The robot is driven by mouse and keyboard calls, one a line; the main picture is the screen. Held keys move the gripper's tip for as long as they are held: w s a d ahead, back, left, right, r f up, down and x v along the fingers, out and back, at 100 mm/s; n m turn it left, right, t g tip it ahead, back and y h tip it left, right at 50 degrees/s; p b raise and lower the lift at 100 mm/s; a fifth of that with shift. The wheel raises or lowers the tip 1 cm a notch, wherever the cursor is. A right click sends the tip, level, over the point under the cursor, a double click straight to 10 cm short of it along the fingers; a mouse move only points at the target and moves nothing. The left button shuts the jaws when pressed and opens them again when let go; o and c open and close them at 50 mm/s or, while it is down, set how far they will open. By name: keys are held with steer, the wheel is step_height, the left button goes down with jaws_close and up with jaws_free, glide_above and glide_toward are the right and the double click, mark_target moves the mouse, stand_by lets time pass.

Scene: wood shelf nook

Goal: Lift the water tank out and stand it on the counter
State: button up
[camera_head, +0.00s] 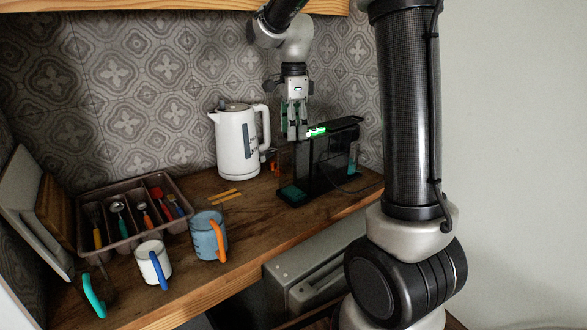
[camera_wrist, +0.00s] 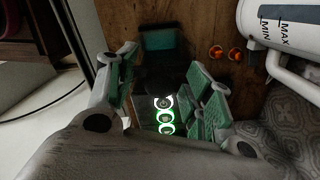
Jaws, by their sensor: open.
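A slim black coffee machine (camera_head: 325,165) stands at the right end of the wooden counter (camera_head: 250,215). Its green-lit buttons (camera_head: 316,132) are on top, and they also show in the wrist view (camera_wrist: 164,115). A teal drip tray (camera_head: 292,194) sits at its front foot. A bluish see-through patch (camera_head: 352,168) at the machine's rear right may be the water tank; its outline is too dark to tell. My gripper (camera_head: 294,134) points down just above the machine's top. In the wrist view my gripper (camera_wrist: 163,92) is open, fingers apart on either side of the machine, holding nothing.
A white kettle (camera_head: 237,148) stands close left of the gripper, with small orange items (camera_head: 274,166) between.

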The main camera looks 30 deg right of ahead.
steer(key=shift+c, duration=0.2)
jaws_close()
steer(key=shift+r, duration=0.1)
